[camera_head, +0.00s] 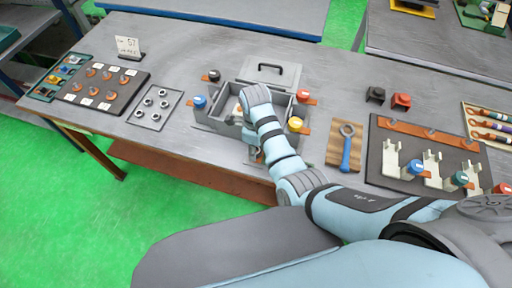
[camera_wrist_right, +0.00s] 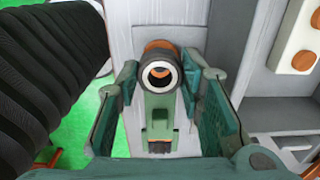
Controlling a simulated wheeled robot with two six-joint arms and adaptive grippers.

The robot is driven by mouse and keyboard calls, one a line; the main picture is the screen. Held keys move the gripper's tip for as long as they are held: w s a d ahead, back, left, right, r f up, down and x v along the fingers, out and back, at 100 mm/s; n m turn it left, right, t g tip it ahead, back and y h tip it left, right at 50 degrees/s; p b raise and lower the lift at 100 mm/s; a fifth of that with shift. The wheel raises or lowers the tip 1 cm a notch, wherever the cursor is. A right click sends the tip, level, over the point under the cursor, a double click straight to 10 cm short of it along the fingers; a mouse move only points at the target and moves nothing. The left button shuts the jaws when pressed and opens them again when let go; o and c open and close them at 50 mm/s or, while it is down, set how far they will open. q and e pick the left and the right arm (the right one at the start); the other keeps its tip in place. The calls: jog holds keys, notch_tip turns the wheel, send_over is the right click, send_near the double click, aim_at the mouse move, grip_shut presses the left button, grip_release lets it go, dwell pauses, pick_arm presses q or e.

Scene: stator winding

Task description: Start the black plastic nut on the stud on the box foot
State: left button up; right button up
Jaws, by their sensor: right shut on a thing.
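The grey open box (camera_head: 227,125) stands at the middle of the table. My right gripper (camera_head: 254,152) is low at the box's front side, partly hidden by its own arm. In the wrist view its two green fingers (camera_wrist_right: 160,90) close on the black nut (camera_wrist_right: 176,74), a dark ring with a pale inner rim. The nut faces the camera, and orange shows through and behind it. I cannot tell whether the stud is inside the nut; the foot is largely hidden. My left gripper is not in view.
Blue (camera_head: 199,102), black (camera_head: 214,75), red (camera_head: 303,95) and yellow (camera_head: 295,124) caps surround the box. A plate of loose nuts (camera_head: 170,118) lies left. A blue-handled ring tool (camera_head: 346,152) lies on a wooden board at right.

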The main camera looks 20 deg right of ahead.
jog(key=shift+f, duration=0.7)
dwell(0.6)
jog(key=shift+s+f, duration=0.1)
dwell(0.9)
jog(key=m, duration=0.6)
jog(key=shift+f, duration=0.1)
jog(key=o, duration=1.1)
jog(key=shift+r, duration=3.65)
